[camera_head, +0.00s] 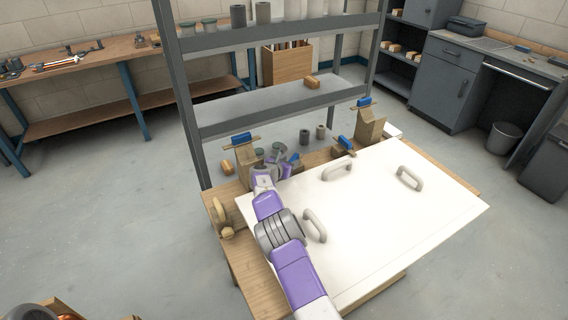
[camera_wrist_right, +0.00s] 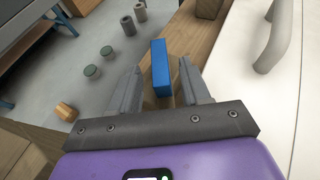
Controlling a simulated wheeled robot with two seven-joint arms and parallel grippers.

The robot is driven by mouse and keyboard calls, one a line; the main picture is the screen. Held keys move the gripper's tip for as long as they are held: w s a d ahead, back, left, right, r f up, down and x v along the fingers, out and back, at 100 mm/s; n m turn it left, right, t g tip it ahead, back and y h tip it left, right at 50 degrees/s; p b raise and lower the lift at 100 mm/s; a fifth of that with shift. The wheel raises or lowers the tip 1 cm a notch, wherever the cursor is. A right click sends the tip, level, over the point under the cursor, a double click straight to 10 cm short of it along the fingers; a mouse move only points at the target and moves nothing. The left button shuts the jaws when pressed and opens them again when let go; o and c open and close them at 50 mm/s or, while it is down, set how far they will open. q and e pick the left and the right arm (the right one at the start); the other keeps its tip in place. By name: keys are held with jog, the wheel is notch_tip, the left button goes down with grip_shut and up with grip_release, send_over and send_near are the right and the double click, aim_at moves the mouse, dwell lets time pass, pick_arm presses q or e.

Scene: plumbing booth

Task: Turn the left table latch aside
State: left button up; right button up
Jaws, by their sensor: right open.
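The left table latch, a blue bar (camera_wrist_right: 160,67) on a wooden piece, stands between my right gripper's fingers in the wrist view. It also shows small and partly hidden by the gripper in the head view (camera_head: 295,158). My right gripper (camera_wrist_right: 162,88) is open, with one grey finger on each side of the blue bar; I cannot tell whether either finger touches it. In the head view the right gripper (camera_head: 277,160) is at the table's far left edge. My left gripper is not in view.
A white panel (camera_head: 400,220) with three handles lies on the wooden table. Another blue latch (camera_head: 345,143) is farther right at the far edge. Wooden posts with blue tops stand behind left (camera_head: 242,138) and right (camera_head: 365,102). A metal shelf (camera_head: 285,107) stands beyond.

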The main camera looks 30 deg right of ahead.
jog(key=shift+p+v, duration=0.3)
jog(key=shift+v, duration=1.75)
